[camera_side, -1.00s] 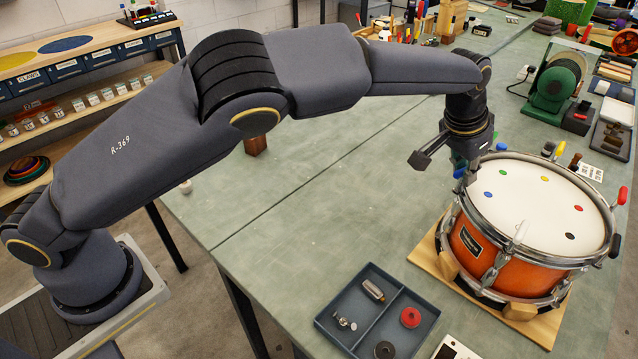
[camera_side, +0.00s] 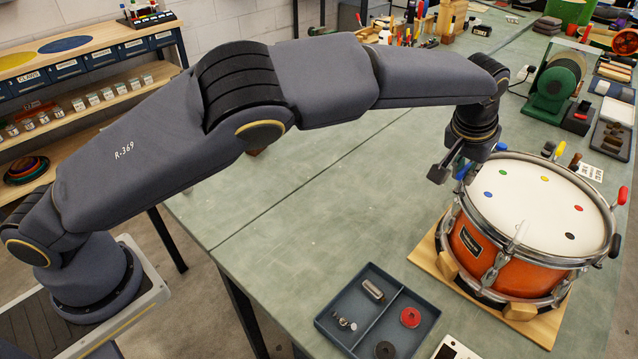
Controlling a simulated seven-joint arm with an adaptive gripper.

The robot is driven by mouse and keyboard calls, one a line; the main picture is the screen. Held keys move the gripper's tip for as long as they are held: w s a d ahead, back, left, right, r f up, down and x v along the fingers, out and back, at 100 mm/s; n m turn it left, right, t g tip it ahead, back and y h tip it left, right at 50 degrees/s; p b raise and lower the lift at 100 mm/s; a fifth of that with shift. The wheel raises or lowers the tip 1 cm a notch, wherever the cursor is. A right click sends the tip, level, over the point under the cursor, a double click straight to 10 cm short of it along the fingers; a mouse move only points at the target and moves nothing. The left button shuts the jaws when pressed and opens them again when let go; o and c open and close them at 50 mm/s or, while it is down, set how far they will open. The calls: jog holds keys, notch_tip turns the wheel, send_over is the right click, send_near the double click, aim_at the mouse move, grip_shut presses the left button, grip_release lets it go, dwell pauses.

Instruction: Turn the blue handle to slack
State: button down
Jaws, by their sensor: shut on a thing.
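The orange drum (camera_side: 475,240) with a pale head stands on a wooden cradle at the right. Coloured handles stand around its rim, and coloured dots mark the head. The blue handle (camera_side: 464,173) is at the drum's left rim, beside the blue dot. My gripper (camera_side: 461,166) is at this handle, shut on it, with the wrist above it. The fingertips are small and partly hidden by the gripper's own dark parts, so the exact contact is not clear. The handle's lower end is hard to make out.
A blue-grey divided tray (camera_side: 378,315) with small metal parts and red and black discs lies left of the drum. A green machine (camera_side: 557,82) stands behind the drum. The bench left of the drum is mostly clear.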

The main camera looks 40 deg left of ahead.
aim_at(466, 169)
jog(key=n+y, duration=0.1)
jog(key=n, duration=0.2)
jog(key=shift+n, duration=0.3)
jog(key=shift+n+g+y, duration=0.4)
jog(key=shift+n+y, duration=0.5)
jog(key=shift+n, duration=0.9)
jog(key=c, duration=1.2)
grip_release()
jog(key=v, duration=0.5)
jog(key=shift+r, duration=0.2)
jog(key=s+d, duration=0.7)
jog(key=s, duration=0.3)
jog(key=shift+f, duration=0.2)
jog(key=shift+w, duration=0.1)
